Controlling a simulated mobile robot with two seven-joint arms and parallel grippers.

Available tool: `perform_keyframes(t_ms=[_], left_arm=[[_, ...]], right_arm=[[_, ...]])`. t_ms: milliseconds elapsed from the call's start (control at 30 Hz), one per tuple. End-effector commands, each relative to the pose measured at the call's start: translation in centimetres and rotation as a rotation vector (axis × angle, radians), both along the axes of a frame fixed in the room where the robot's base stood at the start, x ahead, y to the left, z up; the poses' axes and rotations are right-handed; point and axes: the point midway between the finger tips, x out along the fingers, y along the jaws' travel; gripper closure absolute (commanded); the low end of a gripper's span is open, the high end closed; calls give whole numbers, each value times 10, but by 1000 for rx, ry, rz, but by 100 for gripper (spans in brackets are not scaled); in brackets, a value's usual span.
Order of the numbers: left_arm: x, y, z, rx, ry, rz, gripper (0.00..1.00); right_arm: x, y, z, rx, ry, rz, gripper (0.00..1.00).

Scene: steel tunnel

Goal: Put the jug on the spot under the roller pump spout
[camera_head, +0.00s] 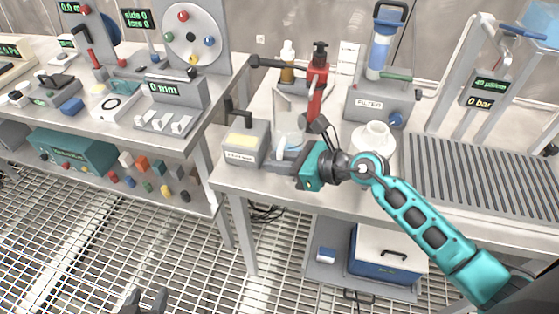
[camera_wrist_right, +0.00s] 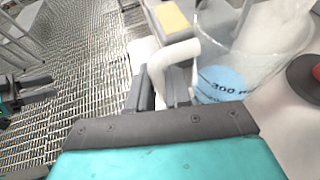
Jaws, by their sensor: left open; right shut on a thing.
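The jug is a clear vessel (camera_head: 290,132) with pale blue liquid in its bottom. It also shows in the right wrist view (camera_wrist_right: 232,68), with dark "300" marking and a white handle (camera_wrist_right: 172,56). My right gripper (camera_head: 287,160) is shut on the handle, on the front side of the jug. The arm hides part of the jug. I cannot tell whether the jug's base touches the bench. I cannot tell which device is the roller pump. My left gripper (camera_head: 146,304) is open and empty over the floor grating.
A grey box (camera_head: 244,143) with a yellow top stands just left of the jug. A ribbed drain board (camera_head: 480,175) fills the bench's right.

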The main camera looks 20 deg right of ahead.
Motion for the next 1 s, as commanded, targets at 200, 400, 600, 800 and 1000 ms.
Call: perform_keyframes(t_ms=[200, 400, 600, 800, 1000], left_arm=[[-2, 0, -2, 0, 4, 1, 52], [-4, 0, -3, 0, 8, 0, 52], [-4, 0, 0, 0, 8, 0, 52], [-4, 0, 0, 0, 8, 0, 52], [-4, 0, -2, 0, 8, 0, 52]], right_arm=[[0, 0, -1, -1, 1, 0, 62], [0, 0, -1, -1, 1, 0, 56], [-2, -2, 3, -1, 1, 0, 56], [-25, -24, 14, -6, 2, 1, 56], [-54, -53, 30, -5, 5, 0, 56]])
